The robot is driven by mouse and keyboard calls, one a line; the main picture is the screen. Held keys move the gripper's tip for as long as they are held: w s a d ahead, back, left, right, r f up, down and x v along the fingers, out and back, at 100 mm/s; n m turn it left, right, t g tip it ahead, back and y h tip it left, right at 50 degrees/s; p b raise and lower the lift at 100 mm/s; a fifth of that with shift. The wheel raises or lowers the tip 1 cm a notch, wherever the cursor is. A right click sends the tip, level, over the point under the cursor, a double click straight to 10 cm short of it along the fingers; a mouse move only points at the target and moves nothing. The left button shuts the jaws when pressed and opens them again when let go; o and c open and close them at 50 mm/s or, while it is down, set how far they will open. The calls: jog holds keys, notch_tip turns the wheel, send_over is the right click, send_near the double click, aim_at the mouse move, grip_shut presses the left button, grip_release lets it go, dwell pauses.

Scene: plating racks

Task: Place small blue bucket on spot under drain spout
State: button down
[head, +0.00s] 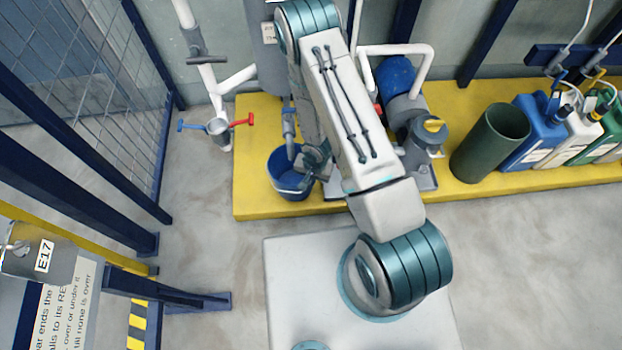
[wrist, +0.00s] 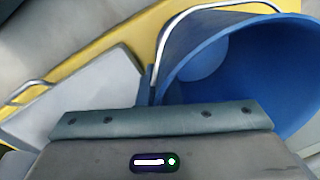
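The small blue bucket (head: 290,186) stands upright on the yellow platform, left of my arm. A grey drain spout (head: 289,125) comes down just above and behind its rim in the head view. My gripper (head: 314,163) is at the bucket's right rim. In the wrist view the blue bucket (wrist: 245,75) fills the right side, its mouth facing the camera and its wire handle along the rim. Whether the fingers close on the rim is hidden. The marked spot under the spout is not visible.
The yellow platform (head: 262,205) also carries a pump (head: 420,150), a dark green bin (head: 490,143) and several jugs. A pipe with red and blue valve handles (head: 217,127) stands left of it. The grey floor (head: 205,245) in front is clear.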

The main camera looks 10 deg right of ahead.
jog(key=shift+f+b, duration=0.75)
jog(key=shift+f, duration=0.65)
jog(key=shift+f, duration=0.15)
jog(key=c, duration=1.6)
grip_release()
